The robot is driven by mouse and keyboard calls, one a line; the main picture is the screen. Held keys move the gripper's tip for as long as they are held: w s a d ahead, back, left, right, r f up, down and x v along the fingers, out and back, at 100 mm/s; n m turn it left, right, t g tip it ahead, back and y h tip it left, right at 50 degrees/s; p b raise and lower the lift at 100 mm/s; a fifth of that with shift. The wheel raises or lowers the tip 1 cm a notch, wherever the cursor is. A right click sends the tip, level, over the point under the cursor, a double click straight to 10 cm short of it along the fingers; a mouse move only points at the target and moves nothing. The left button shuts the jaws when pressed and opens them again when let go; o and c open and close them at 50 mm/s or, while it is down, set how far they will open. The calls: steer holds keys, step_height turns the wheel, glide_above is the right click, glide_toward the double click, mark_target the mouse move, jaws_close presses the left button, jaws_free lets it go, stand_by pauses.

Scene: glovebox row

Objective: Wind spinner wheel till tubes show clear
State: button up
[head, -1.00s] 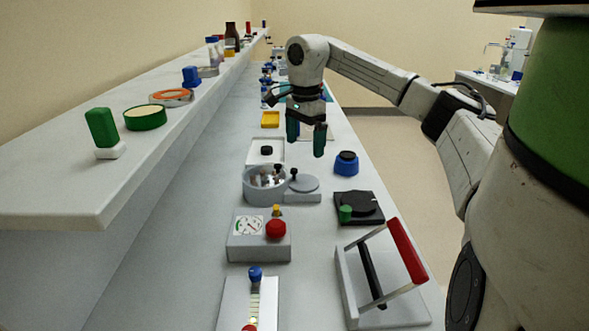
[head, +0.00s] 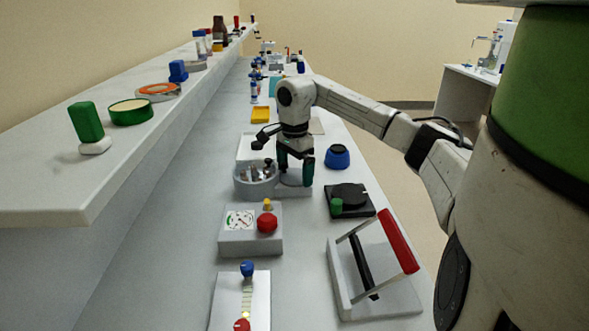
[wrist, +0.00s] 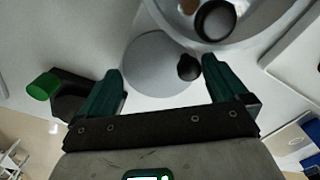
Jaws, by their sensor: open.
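The spinner is a round grey tub (head: 255,186) with several small tubes (head: 256,171) inside; whether their contents are clear or cloudy is too small to tell. Its flat grey wheel (wrist: 148,62) has an upright black knob (wrist: 188,67) near its rim. In the head view the wheel is mostly hidden behind my gripper (head: 296,172). My gripper is open, pointing down over the wheel. In the wrist view its green fingers spread either side of the wheel, with the knob between them, near the right finger. The tub's rim (wrist: 250,28) shows at the top.
A black device with a green knob (head: 336,206) and a blue-topped pot (head: 337,156) stand right of the wheel. A gauge box with a red knob (head: 266,223) is in front, and a red-handled frame (head: 398,241) at the front right. The shelf (head: 60,205) runs along the left.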

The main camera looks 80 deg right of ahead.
steer(key=c, duration=0.7)
steer(key=shift+c, duration=0.2)
steer(key=shift+r+m, duration=0.1)
steer(key=shift+m, duration=0.2)
steer(key=m+p, duration=0.1)
steer(key=m, duration=0.1)
steer(key=shift+m, duration=0.3)
steer(key=m+p, duration=0.1)
steer(key=m, duration=0.3)
steer(key=shift+m, duration=0.3)
steer(key=m+p, duration=0.2)
steer(key=m, duration=0.2)
steer(key=shift+m+p, duration=0.5)
steer(key=shift+m, duration=1.2)
